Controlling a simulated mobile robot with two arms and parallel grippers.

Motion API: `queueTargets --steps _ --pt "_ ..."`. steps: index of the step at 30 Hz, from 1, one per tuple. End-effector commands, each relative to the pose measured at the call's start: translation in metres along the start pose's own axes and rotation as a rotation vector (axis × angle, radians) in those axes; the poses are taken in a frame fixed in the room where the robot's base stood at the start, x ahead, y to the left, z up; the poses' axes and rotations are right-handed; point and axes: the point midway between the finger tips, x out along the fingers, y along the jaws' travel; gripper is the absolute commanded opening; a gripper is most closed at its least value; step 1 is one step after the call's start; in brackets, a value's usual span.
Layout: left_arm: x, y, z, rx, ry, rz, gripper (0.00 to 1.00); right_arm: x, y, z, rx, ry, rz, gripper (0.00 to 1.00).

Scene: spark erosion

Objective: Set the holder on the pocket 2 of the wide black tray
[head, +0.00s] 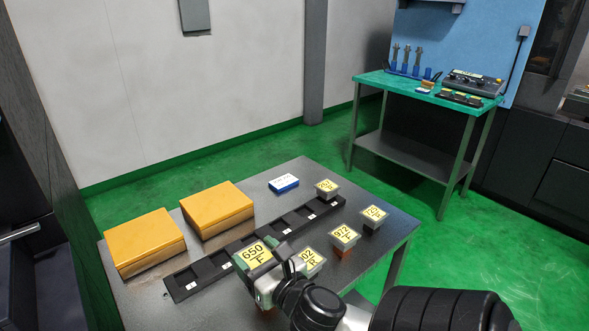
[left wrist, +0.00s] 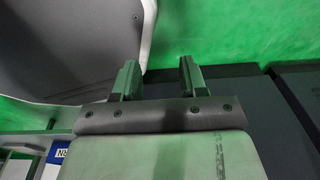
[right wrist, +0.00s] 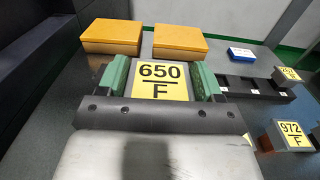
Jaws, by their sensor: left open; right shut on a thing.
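The holder labelled 650 F (head: 251,254) is in my right gripper (head: 268,262). In the right wrist view the holder (right wrist: 163,78) sits between the two green fingers, label facing the camera. The wide black tray (head: 178,291) is a long row of pockets with small white tags on the table. The held holder overlaps the tray's near side in the head view; its height above the tray cannot be told. Pocket numbers are unreadable. My left gripper (left wrist: 160,80) is open and empty, seen only in the left wrist view over dark surfaces and green floor.
Other labelled holders stand on the table: one partly hidden (head: 312,260), 972 F (head: 344,236), one farther right (head: 374,215). Another holder (head: 326,188) is at the tray's far end. Two yellow boxes (head: 145,242) (head: 216,208) and a blue-white box (head: 284,183) lie behind the tray.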

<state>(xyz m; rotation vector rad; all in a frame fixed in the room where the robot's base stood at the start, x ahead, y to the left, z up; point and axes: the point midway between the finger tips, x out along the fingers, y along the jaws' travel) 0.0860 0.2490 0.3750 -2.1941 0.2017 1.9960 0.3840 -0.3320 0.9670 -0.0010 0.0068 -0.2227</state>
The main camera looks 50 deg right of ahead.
Motion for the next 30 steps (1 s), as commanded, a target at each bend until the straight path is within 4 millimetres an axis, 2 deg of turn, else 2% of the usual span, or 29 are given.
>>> queueTargets --steps 4,8,11,21,25,30 --pt "0.002 0.02 0.003 -0.001 -0.005 0.025 0.43 0.001 -0.009 0.008 0.001 -0.007 -0.012 0.21" --pt "0.003 0.025 0.004 0.001 -0.007 0.031 0.43 0.002 -0.003 0.003 0.003 -0.006 -0.014 0.21" --pt "0.007 0.023 0.005 0.002 -0.007 0.03 0.43 0.003 0.013 -0.007 0.008 -0.006 -0.013 0.21" --pt "0.021 0.013 0.005 -0.001 -0.006 0.016 0.43 0.009 0.084 -0.05 0.007 -0.006 -0.013 0.21" --pt "0.024 0.013 0.004 -0.002 -0.004 0.015 0.43 0.01 0.101 -0.059 0.004 -0.006 -0.013 0.21" --pt "0.026 0.013 0.004 -0.002 -0.003 0.015 0.43 0.01 0.108 -0.065 0.001 -0.006 -0.013 0.21"
